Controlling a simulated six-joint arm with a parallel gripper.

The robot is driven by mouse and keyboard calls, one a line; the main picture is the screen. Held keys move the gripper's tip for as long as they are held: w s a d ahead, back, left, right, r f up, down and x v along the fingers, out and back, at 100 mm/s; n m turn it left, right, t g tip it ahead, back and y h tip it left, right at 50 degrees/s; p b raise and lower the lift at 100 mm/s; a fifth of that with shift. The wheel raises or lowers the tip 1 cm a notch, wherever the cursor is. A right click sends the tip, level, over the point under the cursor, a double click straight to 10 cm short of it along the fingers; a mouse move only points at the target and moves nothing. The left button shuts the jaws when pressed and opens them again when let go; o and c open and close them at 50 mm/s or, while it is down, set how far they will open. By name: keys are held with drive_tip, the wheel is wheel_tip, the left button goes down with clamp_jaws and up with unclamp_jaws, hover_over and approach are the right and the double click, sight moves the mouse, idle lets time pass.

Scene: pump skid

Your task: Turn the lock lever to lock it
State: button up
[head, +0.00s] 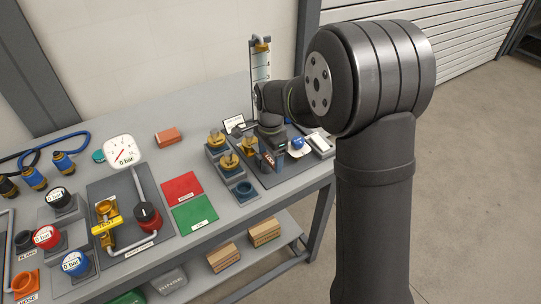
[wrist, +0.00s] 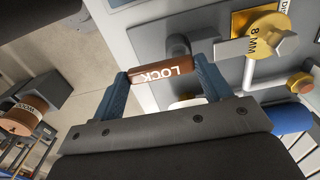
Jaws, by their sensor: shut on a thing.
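The lock lever (wrist: 160,74) is a brown-red bar lettered LOCK. In the wrist view it lies between the two blue fingers of my gripper (wrist: 162,80), which are shut on its two ends. In the head view the lever (head: 268,161) shows small and dark red under my gripper (head: 270,152), on the grey panel at the right end of the bench. My wrist hides part of it there, and its pivot is hard to make out.
A brass piece marked 8 MM (wrist: 262,35) is close to the lever. A blue knob (head: 297,143) and several brass fittings (head: 229,160) stand around my gripper. A red mat (head: 181,187), a green mat (head: 195,214) and a pressure gauge (head: 122,153) are further left.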

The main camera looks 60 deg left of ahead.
sight(270, 160)
drive_tip(key=shift+r, duration=0.1)
drive_tip(key=o, duration=1)
wheel_tip(270, 160, up, 17)
drive_tip(key=shift+r, duration=0.15)
idle(0.4)
wheel_tip(270, 160, down, 18)
drive_tip(key=shift+r, duration=0.25)
idle(0.4)
